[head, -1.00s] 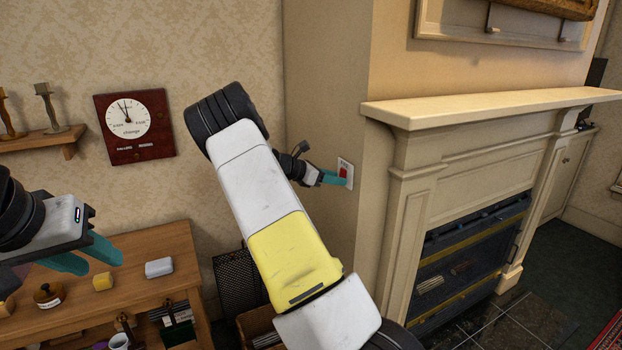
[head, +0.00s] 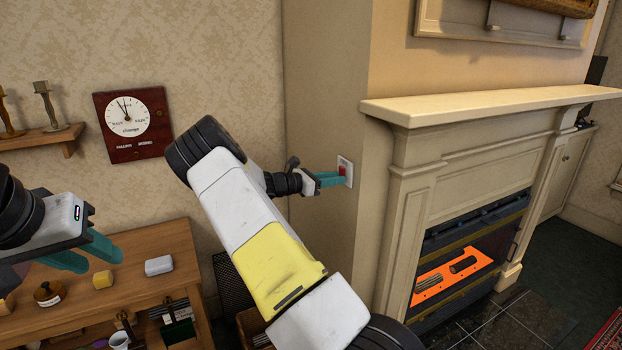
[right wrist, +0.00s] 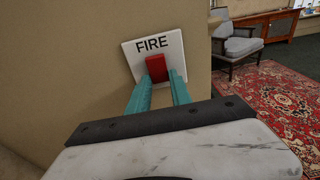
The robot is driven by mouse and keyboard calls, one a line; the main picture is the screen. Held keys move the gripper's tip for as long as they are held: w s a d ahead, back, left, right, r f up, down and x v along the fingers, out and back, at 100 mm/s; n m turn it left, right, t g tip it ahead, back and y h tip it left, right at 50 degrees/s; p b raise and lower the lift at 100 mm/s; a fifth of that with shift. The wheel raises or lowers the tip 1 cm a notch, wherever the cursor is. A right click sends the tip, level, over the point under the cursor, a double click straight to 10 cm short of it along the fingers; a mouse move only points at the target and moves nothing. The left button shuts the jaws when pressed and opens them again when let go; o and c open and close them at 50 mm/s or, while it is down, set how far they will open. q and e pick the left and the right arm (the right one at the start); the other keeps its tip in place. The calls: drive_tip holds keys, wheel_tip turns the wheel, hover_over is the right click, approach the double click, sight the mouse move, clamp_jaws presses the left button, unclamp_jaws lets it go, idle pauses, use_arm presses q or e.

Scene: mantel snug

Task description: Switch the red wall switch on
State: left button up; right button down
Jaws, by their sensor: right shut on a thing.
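The red wall switch (head: 343,170) is on a white plate on the side of the chimney breast, left of the fireplace. In the right wrist view the red switch (right wrist: 156,67) stands below the word FIRE on its plate (right wrist: 171,45). My right gripper (head: 339,179) is at the switch, its teal fingers at the lower part of the red rocker, shut on it. The fingertips' exact contact is hard to see. My left gripper (head: 103,264) is open and empty, above the wooden cabinet at left.
The mantelpiece (head: 480,106) juts out right of the switch. A wooden cabinet (head: 150,290) with small items stands below a clock (head: 130,122) and a shelf at left. The right wrist view shows an armchair (right wrist: 240,48) and a red rug (right wrist: 265,100).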

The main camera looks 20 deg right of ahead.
drive_tip(key=c, duration=1.2)
unclamp_jaws()
drive_tip(key=shift+o, duration=0.2)
drive_tip(key=a, duration=0.7)
drive_tip(key=shift+s+a+r, duration=0.3)
drive_tip(key=shift+a+r, duration=0.05)
drive_tip(key=shift+a, duration=0.05)
